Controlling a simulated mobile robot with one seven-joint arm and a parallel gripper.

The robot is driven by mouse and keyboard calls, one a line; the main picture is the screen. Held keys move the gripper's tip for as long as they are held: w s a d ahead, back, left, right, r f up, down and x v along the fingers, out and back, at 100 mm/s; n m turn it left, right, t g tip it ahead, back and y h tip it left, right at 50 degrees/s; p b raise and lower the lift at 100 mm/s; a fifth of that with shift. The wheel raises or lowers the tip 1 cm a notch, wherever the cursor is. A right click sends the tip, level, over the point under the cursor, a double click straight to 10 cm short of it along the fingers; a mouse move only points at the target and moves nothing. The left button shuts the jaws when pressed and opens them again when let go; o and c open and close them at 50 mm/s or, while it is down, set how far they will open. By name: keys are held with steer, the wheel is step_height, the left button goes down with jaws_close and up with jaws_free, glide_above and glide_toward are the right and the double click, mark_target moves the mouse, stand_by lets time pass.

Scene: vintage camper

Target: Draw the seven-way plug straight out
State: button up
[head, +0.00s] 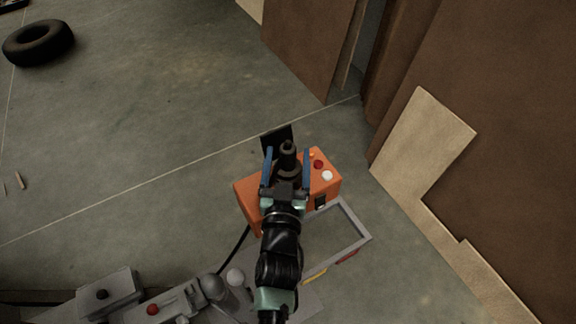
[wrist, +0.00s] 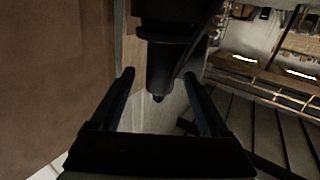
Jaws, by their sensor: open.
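The black seven-way plug (head: 288,150) stands up from the orange box (head: 247,197) in the head view. In the wrist view the dark plug (wrist: 160,62) hangs down from the top edge, its narrow end between the fingertips. My gripper (head: 287,152) is open, with one blue finger on each side of the plug in the head view. The fingertips of my gripper (wrist: 159,76) are apart, and a gap shows on both sides of the plug's end. My gripper hides part of the box and the plug's lower part.
The box has a red button (head: 318,164) and a white button (head: 327,175). A grey open frame (head: 362,236) lies beside it. Brown panels (head: 500,120) and pale boards (head: 425,140) stand at the right. A tire (head: 38,42) lies far left; the concrete floor between is mostly clear.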

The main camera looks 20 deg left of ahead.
steer(key=shift+w+a, duration=0.1)
steer(key=shift+w, duration=0.05)
jaws_close()
stand_by(0.4)
stand_by(1.0)
